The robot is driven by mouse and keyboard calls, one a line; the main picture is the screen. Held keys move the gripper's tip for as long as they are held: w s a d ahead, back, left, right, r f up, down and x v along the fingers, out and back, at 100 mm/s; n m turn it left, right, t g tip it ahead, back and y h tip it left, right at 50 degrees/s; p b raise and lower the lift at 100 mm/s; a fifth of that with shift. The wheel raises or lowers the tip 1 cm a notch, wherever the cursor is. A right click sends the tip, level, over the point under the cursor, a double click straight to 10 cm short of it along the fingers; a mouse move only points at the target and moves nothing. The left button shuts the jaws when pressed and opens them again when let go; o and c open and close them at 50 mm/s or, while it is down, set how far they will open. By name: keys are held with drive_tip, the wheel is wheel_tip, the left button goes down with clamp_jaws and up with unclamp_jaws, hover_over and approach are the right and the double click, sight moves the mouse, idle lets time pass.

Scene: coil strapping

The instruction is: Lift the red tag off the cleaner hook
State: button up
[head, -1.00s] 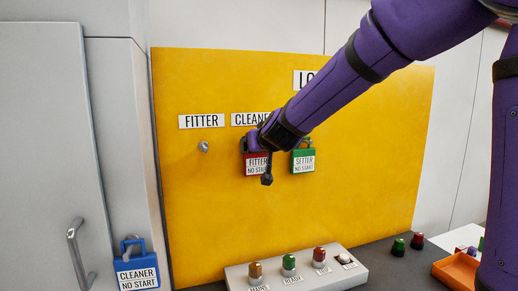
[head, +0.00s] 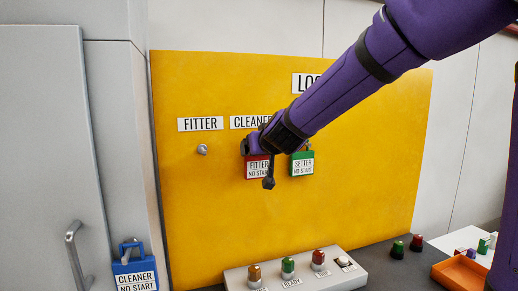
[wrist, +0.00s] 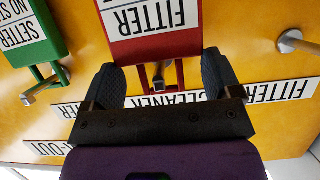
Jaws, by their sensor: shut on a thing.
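The red tag (head: 257,168), lettered FITTER NO START, hangs upright below the CLEANER label (head: 250,122) on the yellow board. In the wrist view the red tag (wrist: 152,42) shows upside down at the top, with its red shackle between my two dark fingers. My gripper (wrist: 160,66) is shut on the tag near its shackle. The metal cleaner hook (wrist: 159,77) shows inside the shackle; I cannot tell whether they touch. In the head view my wrist hides the hook and the tag's upper part.
The green SETTER tag (head: 301,164) hangs close to the right. The bare FITTER hook (head: 202,149) is to the left. A blue CLEANER tag (head: 135,272) hangs at lower left. A button box (head: 300,272) and orange tray (head: 460,270) lie below.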

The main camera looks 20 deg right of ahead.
drive_tip(key=v, duration=0.3)
drive_tip(key=shift+s+f, duration=0.25)
drive_tip(key=shift+s, duration=0.2)
idle(0.4)
idle(0.4)
drive_tip(key=s, duration=0.6)
idle(0.4)
idle(0.5)
